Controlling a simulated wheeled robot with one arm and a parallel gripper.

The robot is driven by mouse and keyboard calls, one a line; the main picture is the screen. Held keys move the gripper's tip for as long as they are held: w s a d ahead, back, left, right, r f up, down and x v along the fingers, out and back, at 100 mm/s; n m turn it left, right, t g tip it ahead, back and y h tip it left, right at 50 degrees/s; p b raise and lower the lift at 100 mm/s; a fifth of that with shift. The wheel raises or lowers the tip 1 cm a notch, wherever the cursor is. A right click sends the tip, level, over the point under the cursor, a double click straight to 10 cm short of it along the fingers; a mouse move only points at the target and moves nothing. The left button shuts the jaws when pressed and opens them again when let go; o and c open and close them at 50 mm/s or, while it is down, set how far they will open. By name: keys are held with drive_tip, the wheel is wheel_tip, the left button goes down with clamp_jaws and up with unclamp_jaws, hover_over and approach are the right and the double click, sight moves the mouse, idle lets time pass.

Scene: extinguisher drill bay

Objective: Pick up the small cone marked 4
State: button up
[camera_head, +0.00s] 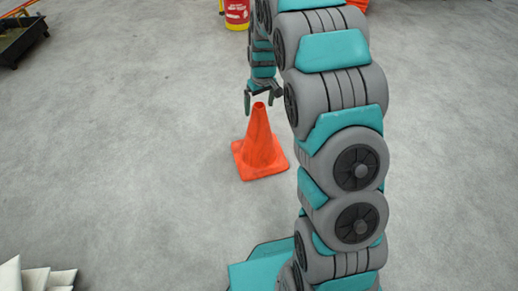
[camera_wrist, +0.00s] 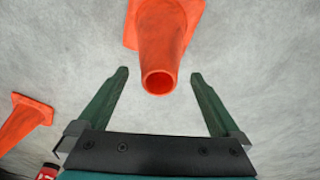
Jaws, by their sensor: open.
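An orange cone (camera_head: 259,145) stands upright on the floor in the middle of the head view. I cannot read a number on it. My gripper (camera_head: 262,97) is open and empty at the cone's top, pointing down. In the wrist view the cone (camera_wrist: 168,45) shows its open round tip between the two fingers of my gripper (camera_wrist: 157,75), with space on either side. No contact between fingers and cone is visible.
A second orange cone (camera_wrist: 22,122) is at the left of the wrist view. A red and yellow cylinder (camera_head: 237,14) stands at the back. A dark tray (camera_head: 20,38) is far left, and pale blocks (camera_head: 35,275) lie front left. The grey floor between is clear.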

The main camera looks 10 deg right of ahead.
drive_tip(key=shift+w+f, duration=0.15)
drive_tip(key=shift+f, duration=0.8)
clamp_jaws()
